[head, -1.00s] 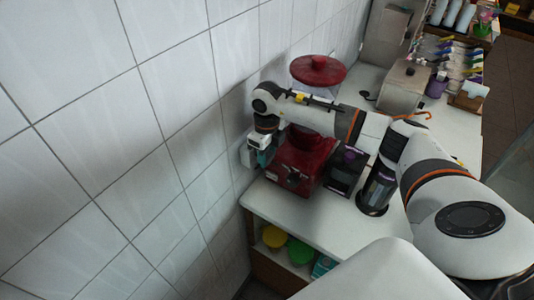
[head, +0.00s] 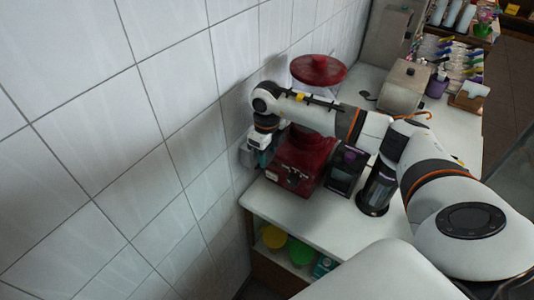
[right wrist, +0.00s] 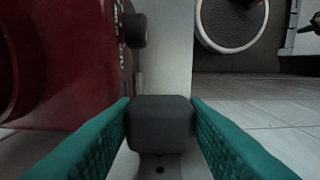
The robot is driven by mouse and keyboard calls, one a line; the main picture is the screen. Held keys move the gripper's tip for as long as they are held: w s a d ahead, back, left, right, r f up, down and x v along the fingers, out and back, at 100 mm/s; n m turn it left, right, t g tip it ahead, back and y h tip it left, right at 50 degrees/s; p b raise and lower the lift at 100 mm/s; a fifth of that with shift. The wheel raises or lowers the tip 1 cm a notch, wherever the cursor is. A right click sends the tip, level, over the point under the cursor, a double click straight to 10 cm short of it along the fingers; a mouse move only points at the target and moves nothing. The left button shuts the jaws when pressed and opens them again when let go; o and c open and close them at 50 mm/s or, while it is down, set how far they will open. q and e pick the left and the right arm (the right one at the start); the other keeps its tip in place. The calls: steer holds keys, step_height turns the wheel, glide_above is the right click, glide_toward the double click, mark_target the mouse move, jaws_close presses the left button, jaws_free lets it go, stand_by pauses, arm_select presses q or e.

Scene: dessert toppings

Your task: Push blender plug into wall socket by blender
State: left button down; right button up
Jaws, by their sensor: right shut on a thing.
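The red blender (head: 300,163) stands on the counter by the tiled wall, and its red side fills the left of the right wrist view (right wrist: 60,60). My right gripper (head: 255,150) is at the wall just left of the blender. In the right wrist view its green fingers (right wrist: 160,128) are shut on the dark grey plug (right wrist: 160,122). My left gripper is out of view.
A dark container with a purple top (head: 345,172) and a dark cylinder (head: 377,190) stand right of the blender. A metal box (head: 404,86) is farther back. Yellow and green bowls (head: 300,252) sit on the shelf below. The counter's front (head: 300,210) is clear.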

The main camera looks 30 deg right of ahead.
steer(key=shift+w+a+b, duration=0.25)
steer(key=shift+w+b, duration=0.15)
steer(key=shift+w, duration=0.15)
stand_by(0.5)
steer(key=o, duration=1.1)
steer(key=shift+o, duration=0.2)
steer(key=shift+r, duration=0.1)
steer(key=shift+r, duration=0.35)
step_height(320, 180, up, 11)
steer(key=b, duration=0.3)
